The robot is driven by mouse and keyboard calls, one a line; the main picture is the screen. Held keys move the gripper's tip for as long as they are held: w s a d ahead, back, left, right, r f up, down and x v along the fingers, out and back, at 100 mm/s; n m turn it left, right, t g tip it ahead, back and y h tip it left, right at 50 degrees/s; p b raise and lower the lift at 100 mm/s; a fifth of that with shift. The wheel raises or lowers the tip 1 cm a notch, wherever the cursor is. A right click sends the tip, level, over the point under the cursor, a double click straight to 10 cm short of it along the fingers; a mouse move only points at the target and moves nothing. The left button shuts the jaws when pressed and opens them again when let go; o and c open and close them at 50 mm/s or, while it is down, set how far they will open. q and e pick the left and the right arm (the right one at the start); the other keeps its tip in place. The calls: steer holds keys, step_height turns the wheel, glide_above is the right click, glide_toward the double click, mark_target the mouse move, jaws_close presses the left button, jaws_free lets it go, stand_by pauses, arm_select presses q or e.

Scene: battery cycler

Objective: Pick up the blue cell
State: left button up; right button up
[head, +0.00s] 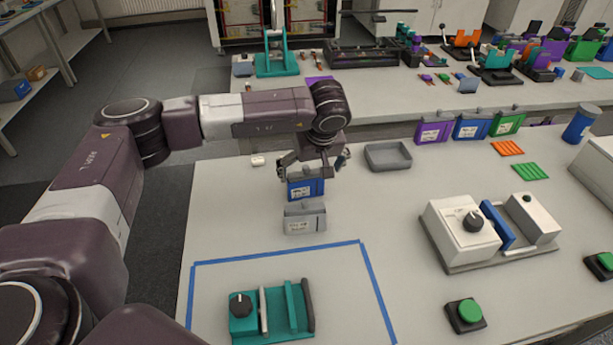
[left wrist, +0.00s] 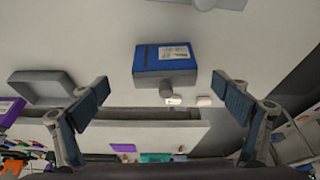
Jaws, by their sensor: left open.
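A blue cell (head: 304,189) with a white label stands on the near table, just in front of a grey cell's far side. My left gripper (head: 312,168) is open above it, its fingers spread to either side. In the left wrist view, the blue cell (left wrist: 150,58) shows its label and a grey terminal. It lies centred between the spread fingertips (left wrist: 160,86), with clear gaps on both sides and no visible contact. Another blue cell (head: 471,128) stands farther right, between a purple cell and a green cell. My right gripper is not in view.
The grey cell (head: 305,220) stands close on the near side. A grey tray (head: 388,157) is to the right. A teal fixture (head: 271,311) sits inside the blue tape outline (head: 280,251). A white device (head: 461,231) and green button (head: 469,311) are at right.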

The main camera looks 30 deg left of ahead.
mark_target(307, 178)
arm_select(q)
steer(key=shift+a+f+p, duration=0.2)
steer(key=shift+f+p, duration=0.15)
steer(key=shift+f, duration=0.2)
steer(key=shift+a+f+p, duration=0.15)
steer(key=shift+f+p, duration=0.2)
steer(key=shift+f, duration=0.15)
steer(key=p+x, duration=0.1)
steer(key=x, duration=0.3)
steer(key=shift+w+a+f, duration=0.1)
steer(key=shift+a+f, duration=0.05)
steer(key=shift+a, duration=0.1)
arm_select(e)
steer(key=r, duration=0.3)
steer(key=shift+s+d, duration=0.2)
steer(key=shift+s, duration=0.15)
arm_select(q)
steer(key=c, duration=1.6)
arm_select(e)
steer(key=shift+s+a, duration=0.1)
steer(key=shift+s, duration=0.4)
